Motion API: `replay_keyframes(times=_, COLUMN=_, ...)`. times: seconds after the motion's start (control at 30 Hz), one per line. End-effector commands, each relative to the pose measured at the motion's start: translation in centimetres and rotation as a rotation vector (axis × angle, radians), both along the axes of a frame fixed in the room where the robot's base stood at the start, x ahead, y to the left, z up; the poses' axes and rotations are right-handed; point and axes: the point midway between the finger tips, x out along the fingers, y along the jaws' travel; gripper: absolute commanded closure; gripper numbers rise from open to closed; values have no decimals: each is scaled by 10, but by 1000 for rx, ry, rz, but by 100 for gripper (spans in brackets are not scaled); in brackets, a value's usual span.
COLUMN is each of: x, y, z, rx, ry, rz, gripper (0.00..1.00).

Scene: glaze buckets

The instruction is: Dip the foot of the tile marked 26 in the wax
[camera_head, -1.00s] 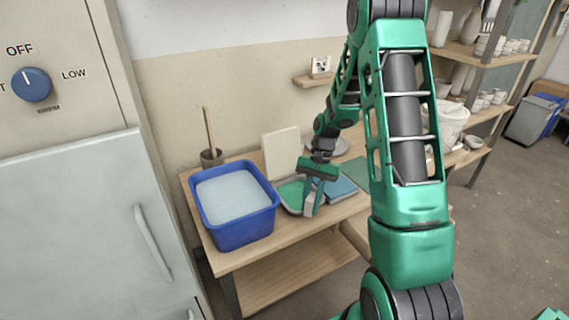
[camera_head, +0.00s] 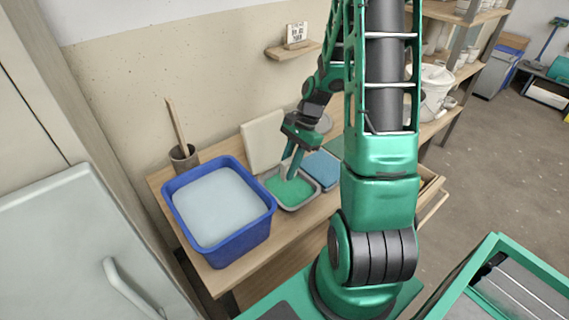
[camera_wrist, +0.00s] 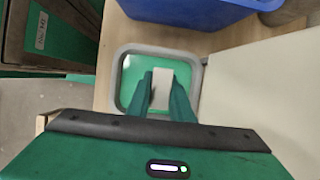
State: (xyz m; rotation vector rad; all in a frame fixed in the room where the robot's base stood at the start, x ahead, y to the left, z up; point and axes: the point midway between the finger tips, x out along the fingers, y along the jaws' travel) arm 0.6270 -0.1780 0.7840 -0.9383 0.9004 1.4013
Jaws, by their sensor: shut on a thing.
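A grey tray (camera_head: 303,202) with green wax (camera_head: 292,193) in it stands on the wooden bench. My gripper (camera_head: 290,165) is over this tray, pointing down, shut on a small pale tile (camera_head: 284,171). In the wrist view the tile (camera_wrist: 162,88) sits between the two green fingertips (camera_wrist: 162,95), with the tray rim (camera_wrist: 119,77) around it. The tile's lower end is over or in the green wax; I cannot tell whether it touches. No number can be read on the tile.
A blue tub (camera_head: 238,245) of pale liquid stands left of the tray. A cream board (camera_head: 263,143) stands behind the tray, and a blue block (camera_head: 322,169) lies to its right. A cup (camera_head: 184,158) with a stick stands at the back left. A fridge-like cabinet (camera_head: 70,250) is at the left.

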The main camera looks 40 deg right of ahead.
Motion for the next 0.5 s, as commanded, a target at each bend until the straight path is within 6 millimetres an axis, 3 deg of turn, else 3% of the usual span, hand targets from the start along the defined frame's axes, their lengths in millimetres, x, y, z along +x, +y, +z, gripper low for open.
replay_keyframes(times=0.2, x=-2, y=-3, z=-26, rx=2, ry=4, rz=-5, gripper=100)
replay_keyframes(times=0.5, x=-4, y=-5, z=-25, rx=0, ry=0, rz=-6, gripper=100)
